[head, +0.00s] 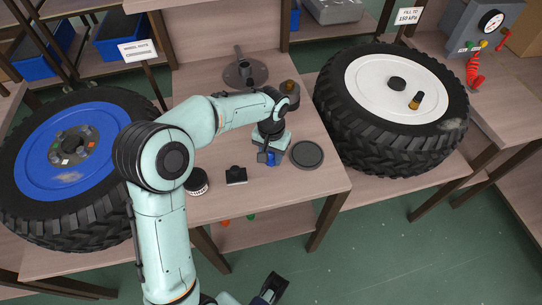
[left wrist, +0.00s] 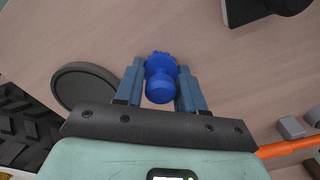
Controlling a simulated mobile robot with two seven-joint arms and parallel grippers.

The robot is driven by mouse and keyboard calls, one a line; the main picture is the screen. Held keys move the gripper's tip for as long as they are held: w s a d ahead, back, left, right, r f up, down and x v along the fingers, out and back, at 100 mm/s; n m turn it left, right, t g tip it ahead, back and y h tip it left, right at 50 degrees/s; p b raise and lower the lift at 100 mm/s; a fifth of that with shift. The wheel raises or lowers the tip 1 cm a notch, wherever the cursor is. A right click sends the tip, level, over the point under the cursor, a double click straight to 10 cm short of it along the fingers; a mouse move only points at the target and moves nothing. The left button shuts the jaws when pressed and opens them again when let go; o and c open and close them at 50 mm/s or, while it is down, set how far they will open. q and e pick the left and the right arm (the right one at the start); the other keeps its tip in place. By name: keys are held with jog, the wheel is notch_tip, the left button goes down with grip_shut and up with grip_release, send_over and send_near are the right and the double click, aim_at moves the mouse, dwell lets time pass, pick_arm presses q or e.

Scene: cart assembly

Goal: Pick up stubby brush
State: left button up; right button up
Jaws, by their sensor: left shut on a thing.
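A short blue piece (left wrist: 160,78) with a round knob end and a ridged far end is between the fingers of my left gripper (left wrist: 160,85). I cannot tell for sure that it is the stubby brush. The fingers touch it on both sides. In the head view the left gripper (head: 268,157) points down over the right part of the middle table, with the blue piece (head: 272,159) low at its tips. My right gripper (head: 270,289) is at the bottom edge, away from the table, and its jaws are unclear.
A dark round disc (head: 307,154) lies right of the left gripper. A black block (head: 236,175) and a black-and-white round item (head: 198,181) lie left. A blue-rimmed wheel (head: 40,150) and a white-rimmed wheel (head: 360,85) flank the table. An orange handle (left wrist: 288,148) shows in the wrist view.

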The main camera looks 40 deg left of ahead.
pick_arm(q)
notch_tip(320, 180, up, 20)
jog(key=p, duration=0.4)
pick_arm(e)
jog(key=r, duration=0.1)
jog(key=s+r, duration=0.1)
jog(key=r, duration=0.1)
jog(key=shift+s+r+g, duration=0.2)
jog(key=shift+r+g, duration=0.05)
jog(key=shift+g, duration=0.15)
pick_arm(q)
jog(key=o, duration=0.4)
jog(key=shift+c, duration=1.4)
